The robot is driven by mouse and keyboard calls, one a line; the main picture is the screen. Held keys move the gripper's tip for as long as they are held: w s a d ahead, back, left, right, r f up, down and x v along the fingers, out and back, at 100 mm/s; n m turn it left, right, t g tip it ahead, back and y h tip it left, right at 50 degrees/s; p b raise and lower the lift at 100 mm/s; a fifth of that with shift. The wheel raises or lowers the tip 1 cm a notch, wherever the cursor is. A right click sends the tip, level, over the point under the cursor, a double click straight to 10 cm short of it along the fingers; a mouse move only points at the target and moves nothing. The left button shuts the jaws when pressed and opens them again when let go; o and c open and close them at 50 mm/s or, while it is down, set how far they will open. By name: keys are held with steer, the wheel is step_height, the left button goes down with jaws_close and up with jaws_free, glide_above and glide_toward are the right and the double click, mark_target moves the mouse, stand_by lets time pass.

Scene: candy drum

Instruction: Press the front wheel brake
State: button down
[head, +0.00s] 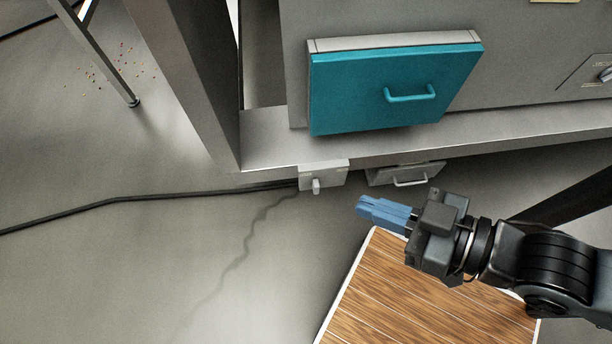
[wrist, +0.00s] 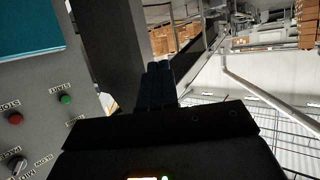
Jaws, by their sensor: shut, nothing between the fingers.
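My gripper (head: 366,208) has blue fingers, shut and empty, pointing left in the head view. It is in front of the machine's lower edge and to the right of a small pale grey box (head: 337,178) with a short light lever (head: 316,186). The fingers touch nothing that I can make out. In the wrist view the dark closed fingers (wrist: 159,84) point up the picture, beside a grey post. No wheel is clearly visible, and I cannot tell whether the levered box is the brake.
The grey machine has a teal drawer (head: 380,92) above and a small handled drawer (head: 408,175) below. A black cable (head: 130,200) crosses the floor. A wooden board (head: 400,290) lies below my gripper. The wrist view shows green (wrist: 66,99) and red (wrist: 15,118) buttons.

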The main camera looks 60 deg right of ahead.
steer(key=w+d+f+m+g+h+b, duration=0.15)
steer(key=w+f+g+b, duration=0.4)
steer(key=f, duration=1.45)
steer(key=w+f+m+g+h+b, duration=0.2)
steer(key=w+f+b, duration=0.55)
steer(key=f, duration=1.15)
steer(key=w+d+f+m+g+h+b, duration=0.3)
steer(key=w+d+f+m+g+b, duration=0.4)
steer(key=w+b, duration=0.5)
step_height(320, 180, down, 3)
steer(key=shift+w+d+r+m+g+h, duration=0.1)
steer(key=shift+w+d+m+g+h, duration=0.25)
steer(key=shift+w+d+g, duration=0.65)
steer(key=shift+s+d+t, duration=0.25)
steer(key=shift+t, duration=0.1)
